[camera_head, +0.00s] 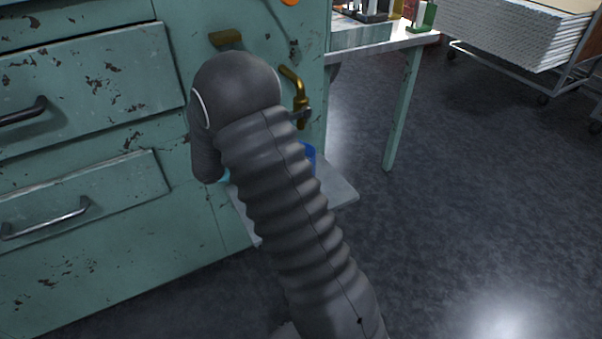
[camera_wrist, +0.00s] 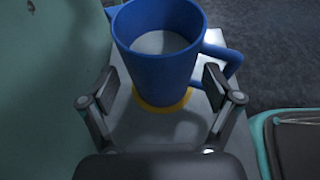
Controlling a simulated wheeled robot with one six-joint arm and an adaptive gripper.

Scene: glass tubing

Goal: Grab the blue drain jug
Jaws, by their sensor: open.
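The blue drain jug (camera_wrist: 152,62) stands upright on a small grey shelf, with a yellow ring at its base and its handle to the right in the wrist view. The inside of the jug looks pale grey. My gripper (camera_wrist: 163,85) is open, with one finger on each side of the jug's lower part. I cannot tell whether the fingers touch it. In the head view my arm hides most of the jug; only a blue sliver (camera_head: 308,156) shows beside the arm.
The grey shelf (camera_head: 340,190) juts from a worn green cabinet (camera_head: 100,100) with drawers. A brass tap (camera_head: 299,90) sits above the shelf. A table leg (camera_head: 403,110) and a stacked cart (camera_head: 520,35) stand to the right. The floor at right is clear.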

